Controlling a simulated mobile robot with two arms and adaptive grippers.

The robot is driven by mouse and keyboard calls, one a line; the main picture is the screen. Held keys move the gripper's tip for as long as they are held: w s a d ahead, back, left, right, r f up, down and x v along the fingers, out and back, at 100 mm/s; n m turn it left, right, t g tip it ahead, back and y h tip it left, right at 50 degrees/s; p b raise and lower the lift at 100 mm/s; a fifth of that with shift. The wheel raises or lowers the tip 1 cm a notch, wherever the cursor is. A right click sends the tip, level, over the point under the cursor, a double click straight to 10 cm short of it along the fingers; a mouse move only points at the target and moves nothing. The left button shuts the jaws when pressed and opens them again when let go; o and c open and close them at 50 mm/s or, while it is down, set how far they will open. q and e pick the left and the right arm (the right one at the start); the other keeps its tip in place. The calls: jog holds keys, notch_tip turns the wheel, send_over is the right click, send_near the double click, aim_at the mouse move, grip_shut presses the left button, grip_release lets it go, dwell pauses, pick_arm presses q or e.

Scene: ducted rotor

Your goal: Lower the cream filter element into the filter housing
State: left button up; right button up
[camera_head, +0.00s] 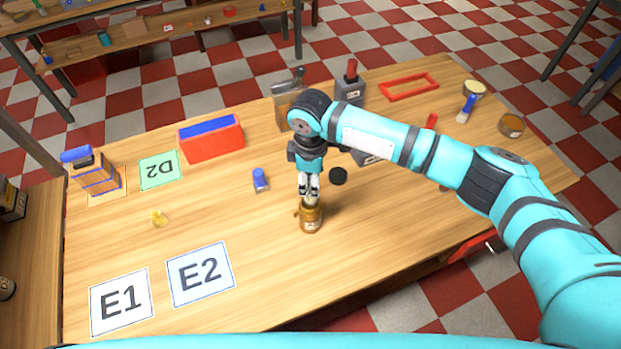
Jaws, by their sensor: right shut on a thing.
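My right gripper (309,188) points straight down over the middle of the table and is shut on the cream filter element (310,201). Only a small pale part of the element shows below the fingertips. The filter housing (311,223), an amber-brown cup with a light label, stands upright on the table directly below. The element's lower end is at the housing's mouth; I cannot tell how far inside it is. My left gripper is not in view.
On the wooden table (240,280), a blue-capped item (260,180) and a black round piece (338,176) stand near the housing. A red bin (211,139) and grey devices (349,88) are behind. Cards E1 (120,302) and E2 (200,273) lie front left. The front middle is clear.

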dwell(0.7)
jog(key=shift+p, duration=0.35)
jog(key=shift+f, duration=0.25)
jog(key=shift+f+b, duration=1.4)
jog(key=shift+f, duration=1.45)
jog(key=o, duration=1)
notch_tip(320, 180, up, 12)
